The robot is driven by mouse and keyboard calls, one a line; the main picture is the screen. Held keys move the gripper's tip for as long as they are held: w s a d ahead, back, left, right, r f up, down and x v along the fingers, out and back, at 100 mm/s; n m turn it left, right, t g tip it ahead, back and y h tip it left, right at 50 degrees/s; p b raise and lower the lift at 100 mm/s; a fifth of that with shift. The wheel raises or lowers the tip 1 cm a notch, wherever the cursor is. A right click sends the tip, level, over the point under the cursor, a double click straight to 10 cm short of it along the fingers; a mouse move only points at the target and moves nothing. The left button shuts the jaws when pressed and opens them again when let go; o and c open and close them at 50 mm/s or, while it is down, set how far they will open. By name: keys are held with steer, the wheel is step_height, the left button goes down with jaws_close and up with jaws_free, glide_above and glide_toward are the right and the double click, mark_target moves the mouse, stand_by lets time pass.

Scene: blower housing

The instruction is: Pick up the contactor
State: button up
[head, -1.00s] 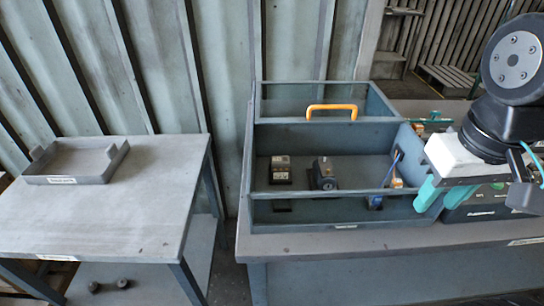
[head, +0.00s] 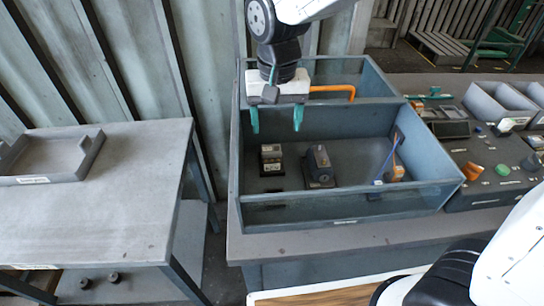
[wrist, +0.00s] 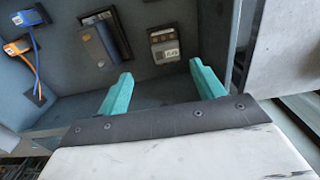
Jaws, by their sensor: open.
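The likely contactor (head: 271,158) is a small dark block with a pale labelled top. It stands at the left inside the grey open bin (head: 345,222). In the wrist view the contactor (wrist: 165,45) shows just beyond the fingertips, between their lines. My gripper (head: 276,120) is open and empty, its teal fingers pointing down over the bin, above and behind the contactor in the head view. It also shows in the wrist view (wrist: 161,75). The fingers do not touch the contactor.
A blue connector (head: 377,184) and an orange one (head: 397,173) with cables are farther right. An orange handle (head: 335,90) rises at the bin's divider. A tray (head: 50,158) lies on the left table.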

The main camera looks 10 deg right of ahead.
mark_target(271, 149)
steer(key=shift+w+a+f, duration=0.2)
steer(key=shift+a+f, duration=0.25)
steer(key=shift+a, duration=0.15)
steer(key=shift+a+f, duration=0.15)
steer(key=shift+f, duration=0.2)
steer(key=f, duration=0.7)
steer(key=shift+d+f, duration=0.1)
steer(key=shift+d, duration=0.15)
steer(key=c, duration=1)
